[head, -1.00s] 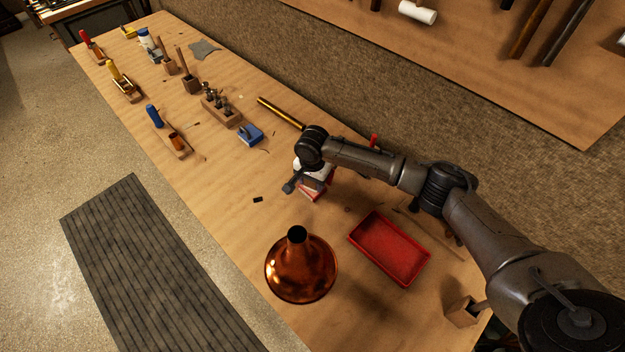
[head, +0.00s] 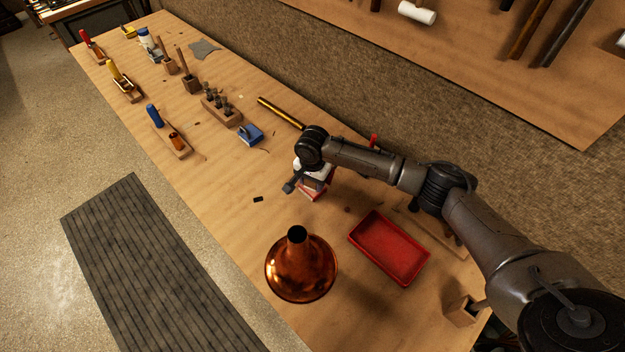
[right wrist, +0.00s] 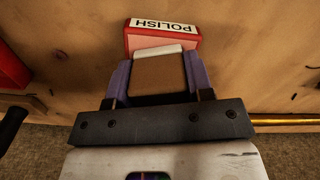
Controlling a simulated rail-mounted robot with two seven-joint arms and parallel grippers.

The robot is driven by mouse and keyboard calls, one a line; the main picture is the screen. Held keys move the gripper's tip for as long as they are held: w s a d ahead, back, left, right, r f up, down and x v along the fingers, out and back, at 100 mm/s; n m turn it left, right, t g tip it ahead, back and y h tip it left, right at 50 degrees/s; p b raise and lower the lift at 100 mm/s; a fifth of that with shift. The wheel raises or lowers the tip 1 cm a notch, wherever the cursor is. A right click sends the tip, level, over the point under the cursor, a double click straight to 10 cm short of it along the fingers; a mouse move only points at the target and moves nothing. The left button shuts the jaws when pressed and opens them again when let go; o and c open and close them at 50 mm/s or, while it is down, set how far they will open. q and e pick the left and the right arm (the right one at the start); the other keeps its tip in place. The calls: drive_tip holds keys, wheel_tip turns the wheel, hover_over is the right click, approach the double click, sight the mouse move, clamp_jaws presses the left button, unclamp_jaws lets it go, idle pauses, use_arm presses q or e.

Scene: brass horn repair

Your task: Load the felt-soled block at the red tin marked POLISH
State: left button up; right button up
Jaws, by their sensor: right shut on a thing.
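The red tin marked POLISH (right wrist: 163,35) lies just beyond my right gripper in the right wrist view, with a pale pink top showing. In the head view the tin (head: 314,196) is partly covered by my wrist. My right gripper (right wrist: 159,72) is shut on the felt-soled block (right wrist: 157,77), a brown block with a white felt edge (right wrist: 158,49). The block's felt end overlaps the tin's pink face in the wrist view. I cannot tell whether they touch. My left gripper is out of view.
A red tray (head: 390,248) and a copper horn bell (head: 300,268) stand nearer on the bench. A blue tin (head: 249,134), a brass rod (head: 280,112) and a wooden tool holder (head: 221,110) lie to the left. Bare bench (head: 215,185) lies left of the bell.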

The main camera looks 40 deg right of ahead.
idle(0.4)
drive_tip(key=shift+f+p, duration=0.1)
drive_tip(key=shift+p, duration=0.2)
idle(0.5)
idle(0.6)
drive_tip(key=shift+f, duration=0.15)
idle(0.6)
drive_tip(key=shift+p, duration=0.35)
wheel_tip(320, 180, up, 4)
drive_tip(key=p, duration=0.4)
drive_tip(key=shift+f, duration=0.25)
wheel_tip(320, 180, up, 4)
drive_tip(key=p, duration=0.5)
drive_tip(key=shift+p, duration=0.35)
drive_tip(key=shift+f, duration=0.1)
